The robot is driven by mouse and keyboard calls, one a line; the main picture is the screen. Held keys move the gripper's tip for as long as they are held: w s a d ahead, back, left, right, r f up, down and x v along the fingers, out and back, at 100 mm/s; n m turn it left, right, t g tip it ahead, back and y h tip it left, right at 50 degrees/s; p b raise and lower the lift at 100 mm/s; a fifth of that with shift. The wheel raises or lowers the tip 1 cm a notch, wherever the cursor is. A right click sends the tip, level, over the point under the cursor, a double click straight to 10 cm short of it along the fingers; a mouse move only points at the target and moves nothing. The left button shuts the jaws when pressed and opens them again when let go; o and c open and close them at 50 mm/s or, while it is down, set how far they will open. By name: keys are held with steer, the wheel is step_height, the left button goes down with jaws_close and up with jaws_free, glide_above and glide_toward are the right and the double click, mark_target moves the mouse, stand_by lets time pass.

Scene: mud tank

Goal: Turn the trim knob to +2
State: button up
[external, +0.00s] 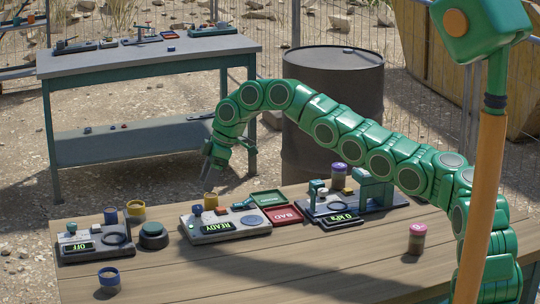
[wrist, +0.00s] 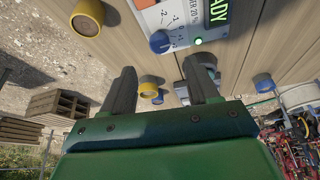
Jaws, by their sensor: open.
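The trim knob is a round blue dial (wrist: 160,42) on the light panel of a device in the wrist view, with small printed scale numbers beside it. Its exact setting is too small to read. In the external view the device (external: 226,238) is a grey box with a lit READY display (external: 217,228), a blue knob (external: 197,213) at its left. My gripper (external: 208,175) hangs above the box's back left, pointing down. In the wrist view its two fingers (wrist: 160,66) are apart with nothing held, and the knob lies just beyond the fingertips, untouched.
Left of the box are a device reading OFF (external: 95,245), a dark round button unit (external: 153,236) and a yellow cup (external: 135,211). A green tray (external: 268,198) and red BAD tray (external: 287,215) lie right, before a scale device (external: 350,212). The table's front is mostly clear.

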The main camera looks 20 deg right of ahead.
mark_target(197, 206)
steer(key=shift+x, duration=3.85)
steer(key=c, duration=1)
steer(key=shift+c, duration=0.2)
steer(key=shift+s+d+m, duration=0.1)
steer(key=shift+m, duration=0.3)
steer(key=shift+m+t, duration=0.4)
steer(key=shift+m, duration=0.3)
steer(key=m+t+h, duration=0.1)
steer(key=m, duration=0.3)
steer(key=shift+s, duration=0.2)
steer(key=shift+a+m+t+h, duration=0.1)
steer(key=shift+m+t+h, duration=0.3)
steer(key=shift+m, duration=0.8)
steer(key=shift+a+m+t+h, duration=0.15)
steer(key=shift+m+t+h, duration=0.2)
steer(key=shift+m, duration=0.85)
